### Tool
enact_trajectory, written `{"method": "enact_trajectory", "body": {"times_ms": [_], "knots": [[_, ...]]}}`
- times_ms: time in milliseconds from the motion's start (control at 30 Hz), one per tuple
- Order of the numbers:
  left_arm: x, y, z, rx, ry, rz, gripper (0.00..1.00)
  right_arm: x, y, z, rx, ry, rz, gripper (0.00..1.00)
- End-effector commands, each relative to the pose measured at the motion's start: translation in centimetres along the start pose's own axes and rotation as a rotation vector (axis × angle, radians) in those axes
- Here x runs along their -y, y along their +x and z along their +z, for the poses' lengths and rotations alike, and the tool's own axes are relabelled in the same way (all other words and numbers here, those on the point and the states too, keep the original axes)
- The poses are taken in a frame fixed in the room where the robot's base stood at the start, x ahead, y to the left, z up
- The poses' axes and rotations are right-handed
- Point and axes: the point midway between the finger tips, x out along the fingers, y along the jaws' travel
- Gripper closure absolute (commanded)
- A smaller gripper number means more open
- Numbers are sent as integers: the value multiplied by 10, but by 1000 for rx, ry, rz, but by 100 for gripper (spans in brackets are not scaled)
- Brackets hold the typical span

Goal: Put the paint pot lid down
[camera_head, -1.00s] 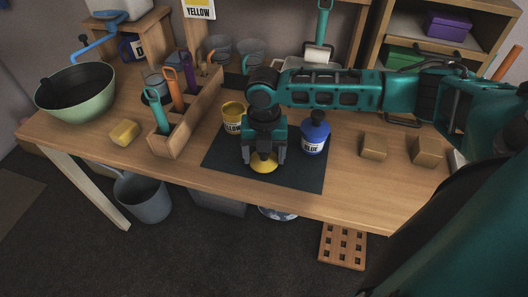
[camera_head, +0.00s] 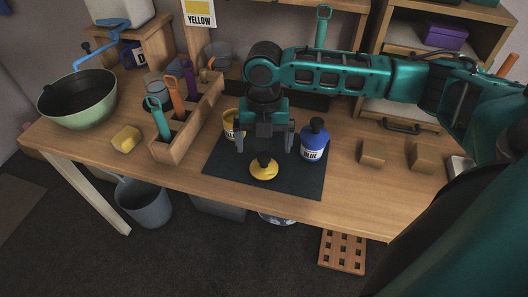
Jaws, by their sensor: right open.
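The lid is clear of the fingers. The yellow paint pot (camera_head: 229,126) stands on the mat behind and left of the lid, partly hidden by the gripper. My left gripper is out of view.
A blue bottle (camera_head: 314,142) stands on the mat right of the gripper. Two wooden blocks (camera_head: 373,153) sit further right. A wooden tool caddy (camera_head: 172,150), a yellow sponge (camera_head: 126,138) and a green bowl (camera_head: 77,108) are at the left.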

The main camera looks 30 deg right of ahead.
Motion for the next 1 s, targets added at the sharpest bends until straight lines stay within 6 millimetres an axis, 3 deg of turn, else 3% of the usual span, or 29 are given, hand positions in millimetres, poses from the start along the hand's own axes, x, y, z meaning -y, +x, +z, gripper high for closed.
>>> {"method": "enact_trajectory", "body": {"times_ms": [100,300,1000], "knots": [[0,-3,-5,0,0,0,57,0,-26,0,2,0,2,0],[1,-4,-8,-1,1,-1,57,0,-49,0,1,1,1,0],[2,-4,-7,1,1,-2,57,0,-52,0,-1,1,-1,0]]}}
